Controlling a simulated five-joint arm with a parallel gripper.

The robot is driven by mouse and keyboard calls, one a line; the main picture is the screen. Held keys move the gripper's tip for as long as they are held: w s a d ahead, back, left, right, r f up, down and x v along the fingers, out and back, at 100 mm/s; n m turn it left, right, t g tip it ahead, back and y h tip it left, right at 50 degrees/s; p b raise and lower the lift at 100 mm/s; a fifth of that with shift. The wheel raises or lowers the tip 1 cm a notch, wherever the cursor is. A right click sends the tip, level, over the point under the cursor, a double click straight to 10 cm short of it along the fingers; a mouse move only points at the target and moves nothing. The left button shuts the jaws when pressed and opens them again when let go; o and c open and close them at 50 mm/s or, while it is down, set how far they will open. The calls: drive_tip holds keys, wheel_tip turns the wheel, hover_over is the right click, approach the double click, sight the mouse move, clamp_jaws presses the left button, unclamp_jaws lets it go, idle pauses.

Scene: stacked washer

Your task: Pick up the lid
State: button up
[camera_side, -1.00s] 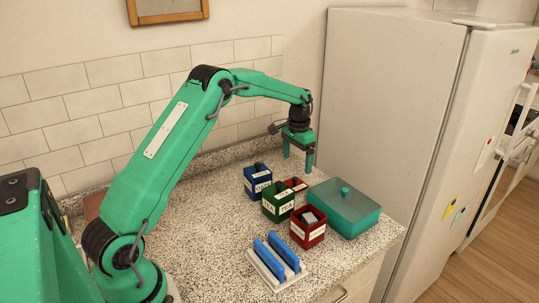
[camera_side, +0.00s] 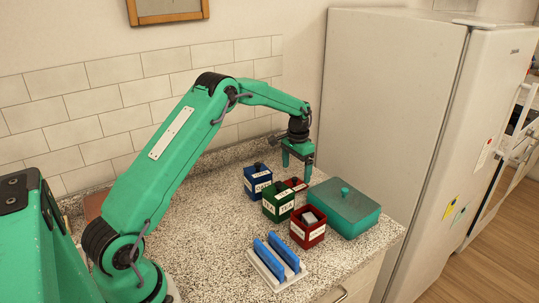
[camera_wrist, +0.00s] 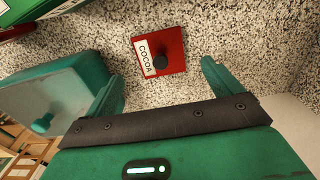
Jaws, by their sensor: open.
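The lid (camera_wrist: 159,52) is a flat red square with a white COCOA label and a dark round knob, lying on the speckled counter. In the side view the lid (camera_side: 296,184) is partly hidden behind the green canister. My gripper (camera_side: 297,172) points down just above the lid. In the wrist view my gripper (camera_wrist: 162,75) is open, with one teal finger on each side of the lid and nothing between them held. An open red canister (camera_side: 308,229) stands nearer the camera, with something pale inside.
A blue canister (camera_side: 256,185) and a green TEA canister (camera_side: 279,208) stand left of the lid. A teal box (camera_side: 345,219) with a knobbed top stands close on the right. A rack with blue bars (camera_side: 275,262) lies in front. The tiled wall is behind.

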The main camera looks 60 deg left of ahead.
sight(295, 178)
drive_tip(key=shift+s+f, duration=0.15)
drive_tip(key=shift+f, duration=2.2)
drive_tip(key=shift+c, duration=0.2)
drive_tip(key=c, duration=1)
